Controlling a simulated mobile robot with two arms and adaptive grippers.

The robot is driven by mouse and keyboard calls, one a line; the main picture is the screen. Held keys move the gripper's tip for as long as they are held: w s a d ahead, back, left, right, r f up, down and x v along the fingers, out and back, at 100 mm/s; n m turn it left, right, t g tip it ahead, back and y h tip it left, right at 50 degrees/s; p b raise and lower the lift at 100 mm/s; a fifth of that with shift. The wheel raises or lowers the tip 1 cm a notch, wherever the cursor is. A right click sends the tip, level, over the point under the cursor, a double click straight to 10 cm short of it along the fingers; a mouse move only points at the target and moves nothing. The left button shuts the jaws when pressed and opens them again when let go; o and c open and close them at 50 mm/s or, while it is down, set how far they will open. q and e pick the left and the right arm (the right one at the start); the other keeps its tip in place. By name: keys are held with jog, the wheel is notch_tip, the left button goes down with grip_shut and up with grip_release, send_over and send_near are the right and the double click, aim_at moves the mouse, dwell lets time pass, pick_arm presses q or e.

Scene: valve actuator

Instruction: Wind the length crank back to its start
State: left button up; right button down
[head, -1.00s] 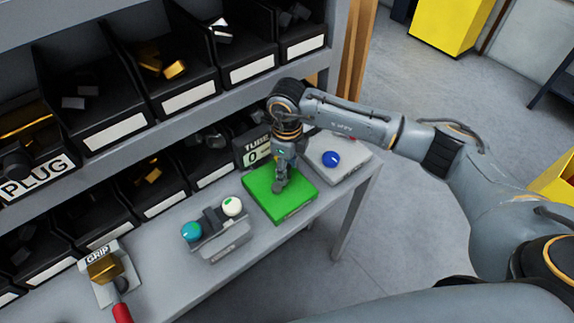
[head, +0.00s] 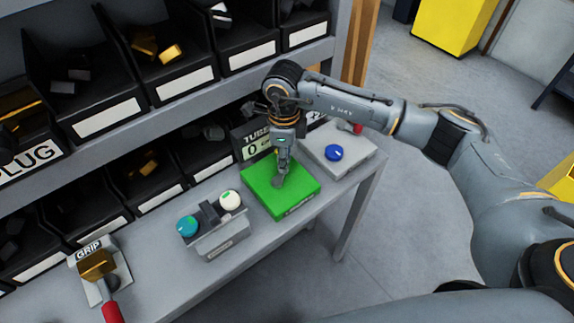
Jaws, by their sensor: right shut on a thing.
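My right gripper (head: 281,178) points down at the top of a green box (head: 304,190) on the bench. It is shut on a small grey part there, apparently the handle of the length crank. My fingers and wrist hide most of this part, so I cannot tell the crank's angle. Behind my wrist stands a dark counter labelled "TUBE" (head: 250,149), showing a 0; my arm hides its right part. My left gripper is not in view.
A grey block with a teal knob (head: 188,226) and a white knob (head: 230,200) stands left of the green box. A grey box with a blue button (head: 333,152) is to the right. A "GRIP" plate (head: 88,250) with a red-handled lever lies front left. Parts bins rise behind.

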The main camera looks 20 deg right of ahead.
jog(key=n+b, duration=0.2)
jog(key=b, duration=0.1)
jog(key=a+n+b, duration=0.1)
jog(key=n+b, duration=0.1)
jog(key=b, duration=0.1)
jog(key=w+a+n+b, duration=0.1)
jog(key=n+b, duration=0.1)
jog(key=n, duration=0.1)
jog(key=shift+w+a+f+b, duration=0.1)
jog(key=shift+a+f+b, duration=0.15)
jog(key=shift+b, duration=0.15)
jog(key=shift+a+r+n+b, duration=0.15)
jog(key=shift+a+n+b, duration=0.2)
jog(key=shift+n+b, duration=0.5)
jog(key=shift+a+r+n+b, duration=0.1)
jog(key=shift+a+n+b, duration=0.2)
jog(key=shift+n+b, duration=0.55)
jog(key=shift+n, duration=0.4)
jog(key=c, duration=1.1)
grip_release()
jog(key=shift+c, duration=0.2)
jog(key=shift+r, duration=0.1)
notch_tip(320, 180, up, 12)
